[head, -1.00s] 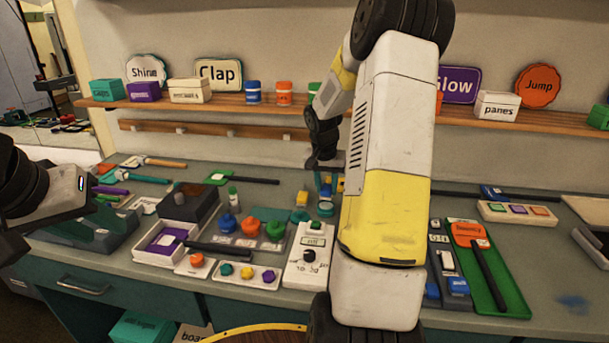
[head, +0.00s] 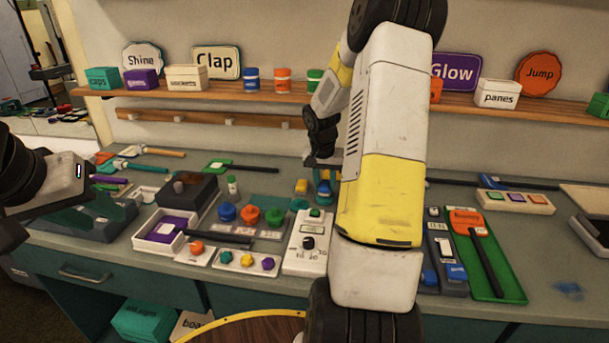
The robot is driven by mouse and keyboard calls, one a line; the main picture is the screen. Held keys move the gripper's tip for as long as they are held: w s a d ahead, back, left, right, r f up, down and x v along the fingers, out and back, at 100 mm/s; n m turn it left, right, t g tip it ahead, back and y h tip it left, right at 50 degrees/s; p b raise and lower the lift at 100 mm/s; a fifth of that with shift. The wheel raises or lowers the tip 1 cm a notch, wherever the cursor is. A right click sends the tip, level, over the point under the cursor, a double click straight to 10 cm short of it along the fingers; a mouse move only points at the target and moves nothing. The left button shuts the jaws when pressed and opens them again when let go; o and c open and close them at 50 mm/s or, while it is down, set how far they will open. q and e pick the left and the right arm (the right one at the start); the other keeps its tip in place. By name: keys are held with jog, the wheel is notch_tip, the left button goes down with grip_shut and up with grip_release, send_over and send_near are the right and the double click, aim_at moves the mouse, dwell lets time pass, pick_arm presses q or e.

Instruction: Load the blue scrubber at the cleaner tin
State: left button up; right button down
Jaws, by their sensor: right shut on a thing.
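My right gripper (head: 322,163) reaches down over the back middle of the counter, partly hidden by my own arm. It is shut on a blue item, which looks like the blue scrubber (head: 323,186). The scrubber's lower end is at a small teal-blue tin (head: 325,200), apparently the cleaner tin. I cannot tell whether it touches the tin or is just above it. My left gripper (head: 70,182) is at the left edge, over the counter's left end, away from both; its fingers do not show clearly.
A yellow block (head: 301,186) stands just left of the tin. A white control box (head: 305,243), a tray with coloured knobs (head: 250,213) and an open purple-lined box (head: 160,232) lie in front and left. A green tray (head: 490,262) lies right. The shelf (head: 200,101) runs behind.

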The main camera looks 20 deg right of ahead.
aim_at(325, 184)
jog(key=shift+f, duration=0.35)
dwell(1.2)
jog(key=shift+r, duration=3.55)
